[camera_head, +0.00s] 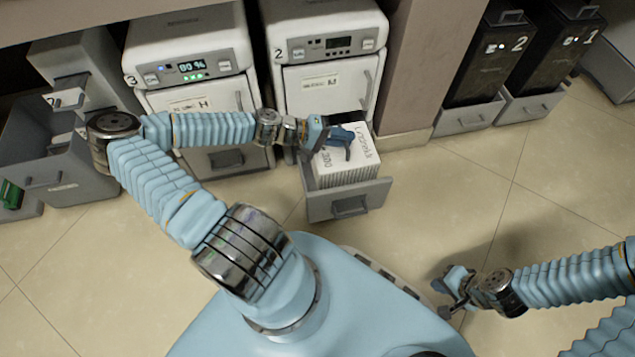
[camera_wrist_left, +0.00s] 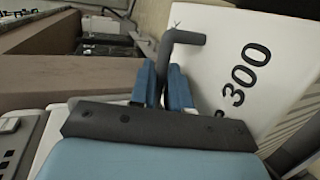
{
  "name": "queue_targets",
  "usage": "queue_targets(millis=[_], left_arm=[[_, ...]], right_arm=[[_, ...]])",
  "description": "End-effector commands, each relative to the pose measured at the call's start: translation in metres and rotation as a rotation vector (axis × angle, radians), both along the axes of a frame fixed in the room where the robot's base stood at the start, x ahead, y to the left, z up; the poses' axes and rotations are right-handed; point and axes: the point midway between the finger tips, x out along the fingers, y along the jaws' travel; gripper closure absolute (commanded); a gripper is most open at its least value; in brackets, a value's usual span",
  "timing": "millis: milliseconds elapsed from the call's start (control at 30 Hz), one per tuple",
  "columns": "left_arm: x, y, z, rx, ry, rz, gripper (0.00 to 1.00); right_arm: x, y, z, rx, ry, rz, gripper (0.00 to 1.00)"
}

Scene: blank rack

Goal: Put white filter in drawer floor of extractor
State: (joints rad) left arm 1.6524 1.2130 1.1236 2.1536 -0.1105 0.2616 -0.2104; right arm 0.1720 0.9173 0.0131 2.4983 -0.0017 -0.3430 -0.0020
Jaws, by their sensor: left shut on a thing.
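The white filter (camera_head: 347,165) is a white pleated block with dark lettering on top. It stands in the open drawer (camera_head: 349,204) of the extractor (camera_head: 327,80) marked 2, and I cannot tell whether it rests fully on the drawer floor. My left gripper (camera_head: 345,138) is at the top of the filter, shut on its dark handle. In the left wrist view the fingers (camera_wrist_left: 165,88) close around the bent handle (camera_wrist_left: 181,38), beside the filter's white face (camera_wrist_left: 240,60) marked 300. My right gripper (camera_head: 447,292) is low at the right, away from the filter, and its fingers are too small to read.
Another extractor (camera_head: 188,65), marked 3 with a lit display, stands left of it. A grey open bin (camera_head: 60,165) is at the far left. Black bins (camera_head: 490,65) in grey trays stand at the upper right. A brown pillar (camera_head: 425,70) is right of extractor 2.

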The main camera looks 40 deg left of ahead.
Motion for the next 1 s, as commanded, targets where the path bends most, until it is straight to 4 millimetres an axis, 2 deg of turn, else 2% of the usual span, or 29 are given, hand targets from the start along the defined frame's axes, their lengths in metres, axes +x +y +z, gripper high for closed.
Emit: queue_targets(millis=[200, 467, 600, 667, 967, 1000], left_arm=[[0.000, 0.000, -0.043, -0.003, 0.001, 0.001, 1.00], [0.000, 0.000, -0.071, -0.001, 0.000, 0.000, 1.00], [0.001, 0.000, -0.094, -0.002, 0.000, 0.002, 1.00], [0.000, -0.001, -0.099, -0.001, 0.000, 0.000, 1.00], [0.000, 0.000, -0.101, -0.001, 0.001, 0.000, 1.00], [0.000, 0.000, -0.100, -0.001, 0.001, 0.000, 0.79]], right_arm=[[0.001, -0.001, -0.015, -0.002, -0.004, -0.003, 1.00], [0.002, -0.001, -0.022, -0.002, -0.006, -0.004, 1.00], [0.002, -0.001, -0.030, -0.002, -0.007, -0.005, 1.00], [0.002, -0.001, -0.030, -0.002, -0.007, -0.005, 1.00], [0.002, -0.001, -0.031, -0.002, -0.007, -0.005, 1.00], [0.002, -0.001, -0.030, -0.002, -0.007, -0.005, 1.00]])
